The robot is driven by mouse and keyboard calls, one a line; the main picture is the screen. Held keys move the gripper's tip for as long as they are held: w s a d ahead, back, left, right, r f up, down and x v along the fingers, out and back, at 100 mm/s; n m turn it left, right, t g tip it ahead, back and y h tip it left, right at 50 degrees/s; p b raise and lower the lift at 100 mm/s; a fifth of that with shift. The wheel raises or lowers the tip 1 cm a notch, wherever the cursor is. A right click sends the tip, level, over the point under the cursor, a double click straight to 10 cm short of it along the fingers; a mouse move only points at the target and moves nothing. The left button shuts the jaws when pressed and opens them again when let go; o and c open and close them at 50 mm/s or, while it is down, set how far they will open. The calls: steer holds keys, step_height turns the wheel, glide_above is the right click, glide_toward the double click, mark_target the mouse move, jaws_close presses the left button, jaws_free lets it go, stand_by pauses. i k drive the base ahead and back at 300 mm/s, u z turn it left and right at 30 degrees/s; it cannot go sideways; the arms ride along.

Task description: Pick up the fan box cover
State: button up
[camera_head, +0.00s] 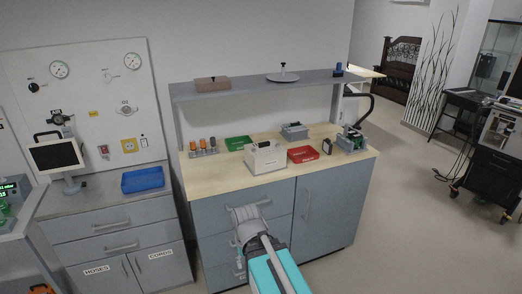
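No label marks the fan box cover, and I cannot tell for certain which piece it is. A brown flat cover with a dark knob (212,83) lies on the raised shelf at the left. A grey round lid with a dark knob (283,77) lies further right on the same shelf. A white box with a dark knob on top (265,157) stands on the wooden bench top below. My arm is in front of the blue-grey drawers, below the bench top and apart from these pieces. Its gripper fingers cannot be made out against the drawers.
The bench (222,182) also bears a green tray (239,143), a red tray (303,154), a grey box (294,131) and a rack of orange-topped pieces (203,148). A blue tray (142,179) and monitor (55,156) stand left. Open floor lies right.

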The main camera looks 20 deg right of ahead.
mark_target(266, 148)
steer(key=z, duration=0.1)
steer(key=i, duration=1)
steer(key=u, duration=0.05)
